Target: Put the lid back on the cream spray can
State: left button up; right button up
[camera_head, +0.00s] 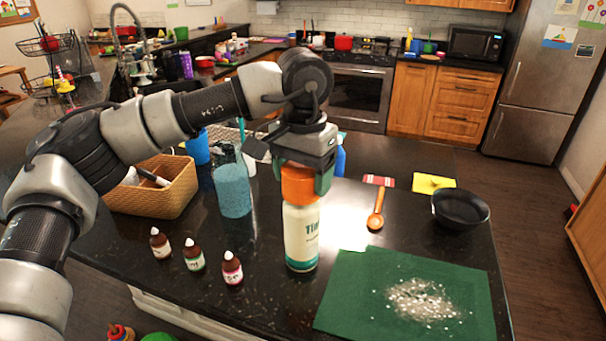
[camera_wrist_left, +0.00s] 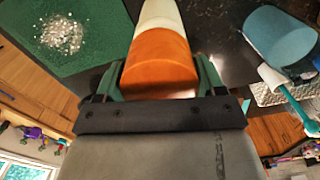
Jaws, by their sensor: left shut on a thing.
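The cream spray can (camera_head: 301,238) stands upright on the black counter, with a teal band at its base. Its orange lid (camera_head: 299,184) is at the can's top, in line with it; I cannot tell whether it is fully seated. My left gripper (camera_head: 303,178) comes down from above and is shut on the lid, one finger on each side. In the left wrist view the orange lid (camera_wrist_left: 160,62) fills the space between the green fingers, with the cream can (camera_wrist_left: 160,14) beyond it. My right gripper is not in view.
Several small brown bottles (camera_head: 194,255) stand left of the can. A blue-filled jar (camera_head: 232,188) and a wicker basket (camera_head: 170,200) are behind left. An orange spoon (camera_head: 376,213), a black bowl (camera_head: 460,207) and a green mat (camera_head: 345,300) with white bits lie right.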

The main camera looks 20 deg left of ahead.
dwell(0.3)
pick_arm(q)
jog(key=o, duration=1)
jog(key=shift+r+p, duration=2.35)
jog(key=shift+r, duration=1.15)
grip_shut()
